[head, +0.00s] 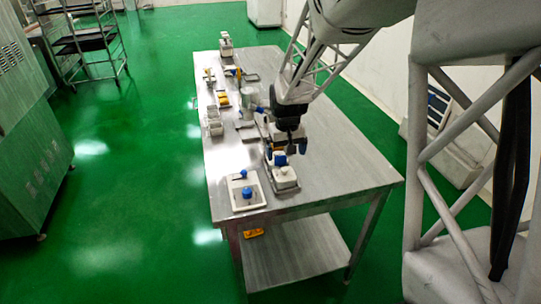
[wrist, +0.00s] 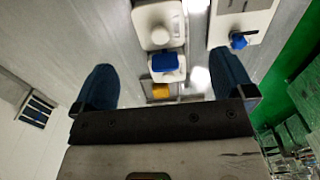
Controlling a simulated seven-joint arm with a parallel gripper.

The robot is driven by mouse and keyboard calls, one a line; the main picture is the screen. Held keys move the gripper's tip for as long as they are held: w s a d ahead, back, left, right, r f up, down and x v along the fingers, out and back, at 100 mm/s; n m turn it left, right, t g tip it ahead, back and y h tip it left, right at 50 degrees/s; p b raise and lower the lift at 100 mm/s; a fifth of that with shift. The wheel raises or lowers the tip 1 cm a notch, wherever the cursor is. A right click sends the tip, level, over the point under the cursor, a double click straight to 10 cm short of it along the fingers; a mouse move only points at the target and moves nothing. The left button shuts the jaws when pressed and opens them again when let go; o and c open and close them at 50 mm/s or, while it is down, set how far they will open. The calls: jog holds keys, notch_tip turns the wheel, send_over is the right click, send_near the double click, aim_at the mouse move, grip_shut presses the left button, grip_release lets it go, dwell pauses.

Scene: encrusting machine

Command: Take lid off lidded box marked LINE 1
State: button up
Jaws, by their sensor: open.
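A white lidded box (head: 285,179) with a rounded top stands near the front end of the steel table. In the wrist view a white box with a round knob on its lid (wrist: 158,24) shows at the top centre. Just below it is a smaller white piece with a blue top (wrist: 167,64); a blue-topped piece (head: 280,160) also shows in the head view. No LINE 1 mark is legible, so I cannot tell which box bears it. My gripper (head: 291,149) is open and empty, above and behind these boxes, its blue fingers (wrist: 163,65) wide apart.
A white tray (head: 235,203) with blue knobs lies left of the box, near the table's front edge. A yellow piece (wrist: 161,91) is close below the blue top. Several small containers line the table's far left. The table's right side (head: 345,160) is clear.

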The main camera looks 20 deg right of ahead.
aim_at(285, 169)
jog(key=shift+w+d+f, duration=0.15)
jog(key=shift+w+f, duration=0.35)
jog(key=shift+f, duration=0.1)
jog(key=shift+f, duration=0.1)
jog(key=shift+f, duration=1.2)
jog(key=shift+f, duration=0.1)
jog(key=shift+w+f, duration=0.1)
jog(key=shift+f, duration=2.4)
jog(key=c, duration=0.9)
